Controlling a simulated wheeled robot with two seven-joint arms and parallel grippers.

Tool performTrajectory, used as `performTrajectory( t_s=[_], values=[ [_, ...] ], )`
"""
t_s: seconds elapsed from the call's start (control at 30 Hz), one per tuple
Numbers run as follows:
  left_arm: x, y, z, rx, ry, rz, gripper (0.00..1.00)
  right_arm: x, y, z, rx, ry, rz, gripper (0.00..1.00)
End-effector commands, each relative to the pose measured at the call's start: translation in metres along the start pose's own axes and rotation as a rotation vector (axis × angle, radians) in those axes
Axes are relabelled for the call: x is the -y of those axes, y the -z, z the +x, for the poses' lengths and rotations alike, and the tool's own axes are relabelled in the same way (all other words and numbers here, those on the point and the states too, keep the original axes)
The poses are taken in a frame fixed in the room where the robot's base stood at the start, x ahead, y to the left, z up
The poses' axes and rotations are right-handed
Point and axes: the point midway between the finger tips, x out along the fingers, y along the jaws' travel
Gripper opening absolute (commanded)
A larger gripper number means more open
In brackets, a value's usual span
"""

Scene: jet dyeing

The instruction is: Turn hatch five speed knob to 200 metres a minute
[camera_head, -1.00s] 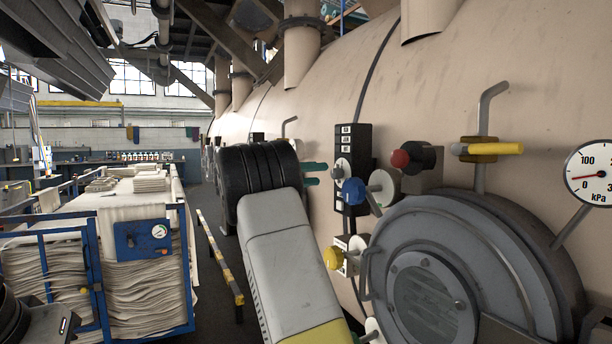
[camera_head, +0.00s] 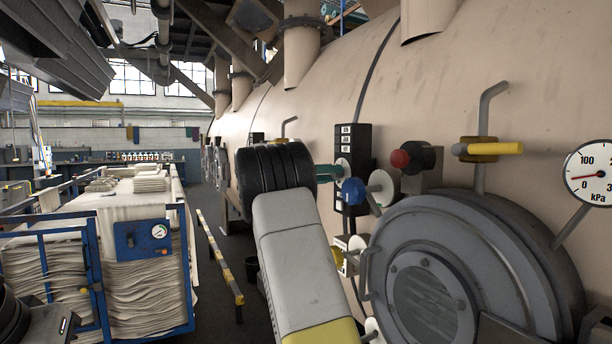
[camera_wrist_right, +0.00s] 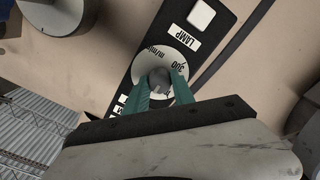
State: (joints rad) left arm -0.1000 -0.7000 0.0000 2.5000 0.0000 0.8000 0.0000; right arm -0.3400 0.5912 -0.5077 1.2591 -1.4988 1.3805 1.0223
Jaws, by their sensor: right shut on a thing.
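The speed knob (camera_wrist_right: 158,77) is a small grey knob on a round white dial (camera_wrist_right: 178,62) marked 300 and m/min, on a black panel. In the head view that black panel (camera_head: 352,138) is on the vessel wall, and the white dial (camera_head: 343,168) shows partly at its left edge. My right gripper (camera_wrist_right: 160,92) is shut on the knob, with a teal finger at each side. In the head view its fingertips (camera_head: 328,172) reach the dial from the left. The knob's pointer and most of the scale are hidden or too small to read.
A blue knob (camera_head: 353,191), a red knob (camera_head: 400,159) and a yellow-handled valve (camera_head: 495,148) stick out close to the right. A round grey hatch (camera_head: 470,260) stands below them. A blue-framed cloth cart (camera_head: 150,290) stands left, beyond a yellow-black rail (camera_head: 222,258).

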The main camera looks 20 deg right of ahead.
Motion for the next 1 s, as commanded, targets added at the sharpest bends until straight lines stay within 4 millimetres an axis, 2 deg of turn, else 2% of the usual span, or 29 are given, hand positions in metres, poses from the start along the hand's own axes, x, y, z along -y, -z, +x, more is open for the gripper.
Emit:
performTrajectory(
  t_s=[0.23,0.47,1.0],
  values=[
    [0.0000,0.0000,0.0000,0.000,0.000,0.000,0.00,0.0003,-0.0002,-0.0003,0.001,0.001,-0.016,0.00],
    [0.0000,0.0000,0.0000,0.000,0.000,0.000,0.00,0.0005,-0.0002,-0.0004,0.001,0.000,-0.112,0.00],
    [0.0000,0.0000,0.0000,0.000,0.000,0.000,0.00,0.0009,-0.0004,-0.0006,0.001,0.001,-0.593,0.00]
  ],
)
